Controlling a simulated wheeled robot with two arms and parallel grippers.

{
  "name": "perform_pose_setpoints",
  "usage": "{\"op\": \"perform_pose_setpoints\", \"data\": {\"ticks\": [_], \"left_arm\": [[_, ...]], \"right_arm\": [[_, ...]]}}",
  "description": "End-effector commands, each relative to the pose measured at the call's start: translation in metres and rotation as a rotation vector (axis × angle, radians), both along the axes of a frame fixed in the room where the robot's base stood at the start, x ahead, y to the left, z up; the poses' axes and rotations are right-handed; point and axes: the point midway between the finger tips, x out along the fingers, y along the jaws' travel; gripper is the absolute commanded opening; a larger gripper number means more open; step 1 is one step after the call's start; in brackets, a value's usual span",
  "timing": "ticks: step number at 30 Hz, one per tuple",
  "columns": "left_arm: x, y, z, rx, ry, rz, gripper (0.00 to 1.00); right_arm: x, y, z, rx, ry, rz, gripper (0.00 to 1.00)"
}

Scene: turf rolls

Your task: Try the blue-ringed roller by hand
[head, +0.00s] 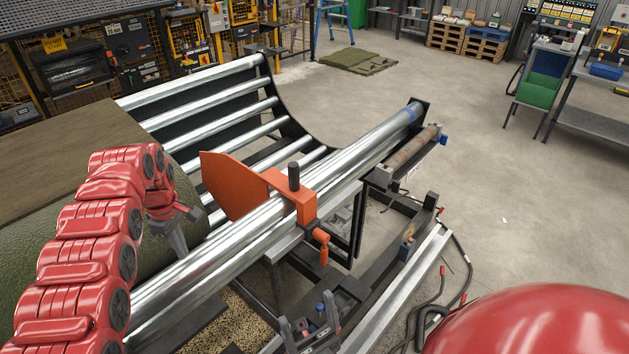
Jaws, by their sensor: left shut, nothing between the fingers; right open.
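The blue-ringed roller (385,131) is a long shiny steel roller with a blue band near its far end. It runs diagonally from the far right toward the near left, close beside another steel roller, and an orange clamp crosses the pair midway. My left gripper (179,246) is shut and empty, pointing down between the green turf roll (160,268) and the near part of the steel rollers. I cannot tell whether it touches either one. My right gripper (309,325) is open and empty at the bottom edge, low by the dark frame in front of the rollers.
An orange side plate (232,184) with a black knob stands over the rollers. A rusty roller (412,147) lies beside the far end. Black hoses (462,290) lie on the floor at right. The concrete floor (500,190) beyond is mostly clear.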

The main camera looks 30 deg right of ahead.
Motion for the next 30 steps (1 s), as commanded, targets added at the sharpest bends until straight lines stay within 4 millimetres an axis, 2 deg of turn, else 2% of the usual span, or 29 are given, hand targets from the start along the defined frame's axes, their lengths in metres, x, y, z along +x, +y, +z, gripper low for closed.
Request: {"op": "perform_pose_setpoints", "data": {"ticks": [23,30], "left_arm": [[0.000,0.000,-0.016,0.000,0.000,0.000,0.00],[-0.005,-0.003,-0.014,0.000,0.004,-0.004,0.00]], "right_arm": [[0.000,0.000,-0.010,0.000,0.000,0.000,0.87],[0.000,0.000,-0.005,0.000,0.000,0.000,0.87]]}}
